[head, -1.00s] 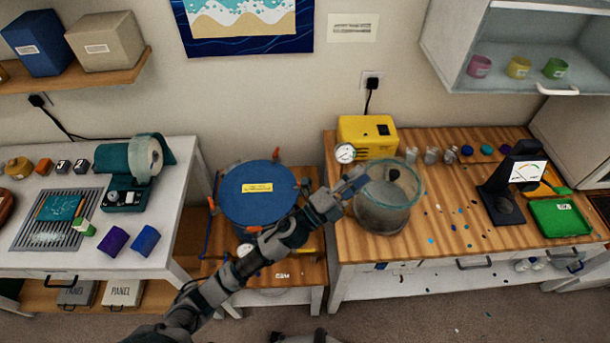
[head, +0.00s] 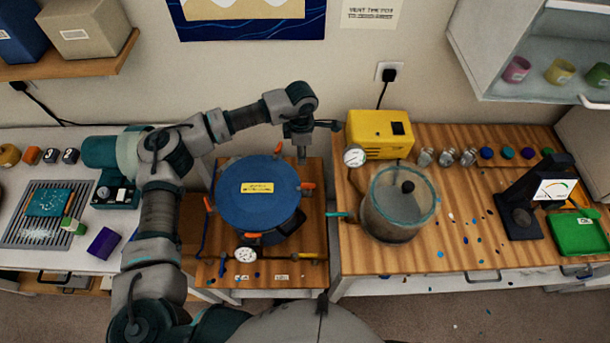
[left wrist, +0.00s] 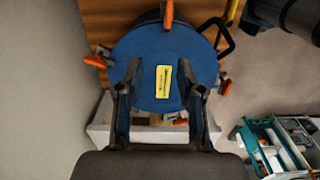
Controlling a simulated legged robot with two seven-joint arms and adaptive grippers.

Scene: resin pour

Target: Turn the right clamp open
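A pot with a blue lid (head: 258,195) and a yellow label stands on the low wooden table. Orange-handled clamps sit around its rim. The right clamp (head: 307,186) is at the lid's right edge, its handle sticking outward. My left gripper (head: 303,148) hangs pointing down, behind and above the right clamp, apart from it. In the left wrist view its two fingers (left wrist: 163,80) are spread and empty over the lid (left wrist: 145,50). The right clamp (left wrist: 180,122) shows partly between them, lower in that picture. My right gripper is not in view.
A glass pot (head: 395,215) stands on the right bench, beside a yellow pump (head: 378,132) and gauge. A pressure gauge (head: 246,254) and valve are in front of the blue-lidded pot. A back clamp (head: 279,149) is close to my left gripper.

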